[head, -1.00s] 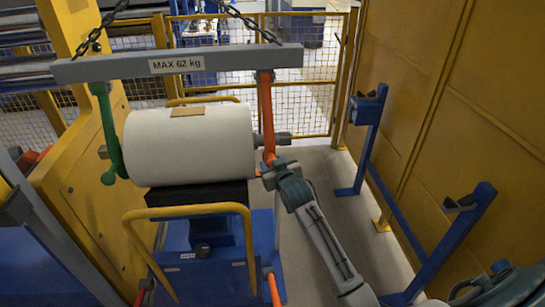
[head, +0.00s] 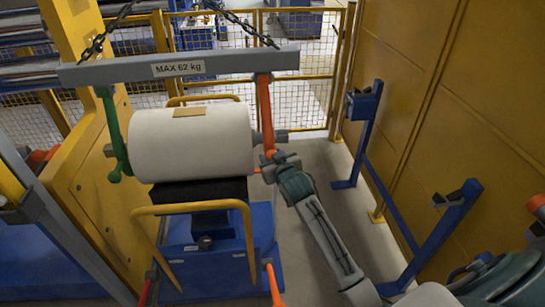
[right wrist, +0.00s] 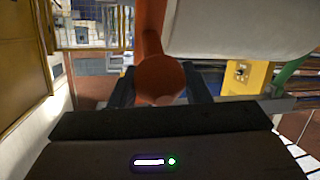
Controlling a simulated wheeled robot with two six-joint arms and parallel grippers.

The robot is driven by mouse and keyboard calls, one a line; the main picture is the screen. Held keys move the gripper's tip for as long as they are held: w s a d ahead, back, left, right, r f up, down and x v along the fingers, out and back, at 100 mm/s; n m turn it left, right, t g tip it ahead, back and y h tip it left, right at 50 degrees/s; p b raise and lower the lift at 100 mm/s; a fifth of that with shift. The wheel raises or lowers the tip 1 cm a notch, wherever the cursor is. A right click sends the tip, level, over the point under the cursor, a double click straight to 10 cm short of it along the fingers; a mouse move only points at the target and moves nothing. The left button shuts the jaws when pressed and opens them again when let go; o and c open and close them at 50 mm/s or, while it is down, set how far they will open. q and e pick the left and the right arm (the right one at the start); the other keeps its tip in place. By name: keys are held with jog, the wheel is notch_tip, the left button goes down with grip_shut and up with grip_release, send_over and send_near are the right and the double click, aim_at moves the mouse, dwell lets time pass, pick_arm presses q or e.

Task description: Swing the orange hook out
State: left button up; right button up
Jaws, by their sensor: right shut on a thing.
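The orange hook (head: 264,112) hangs from the right end of the grey beam (head: 200,66), in front of the roll's right end, its lower end slightly right of its top. My right gripper (head: 271,160) is shut on the hook's lower end. In the right wrist view the hook's round orange end (right wrist: 160,80) sits between the dark fingers. The green hook (head: 112,135) hangs at the beam's left end, beside the roll's left end. The white roll (head: 190,143) lies level between the hooks. My left gripper is not in view.
A blue cart (head: 225,262) with a yellow handle (head: 195,208) stands under the roll. A blue stand (head: 440,235) and a yellow wall (head: 470,110) are on the right. Bare floor (head: 325,170) shows right of the hook. Chains (head: 245,28) hold the beam.

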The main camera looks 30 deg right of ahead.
jog(key=shift+r, duration=0.3)
jog(key=o, duration=1.4)
jog(key=shift+c, duration=0.2)
jog(key=shift+s+f, duration=0.1)
jog(key=shift+s, duration=0.15)
jog(key=b+v, duration=0.3)
jog(key=v, duration=0.7)
jog(key=shift+s, duration=0.25)
jog(key=shift+a, duration=0.1)
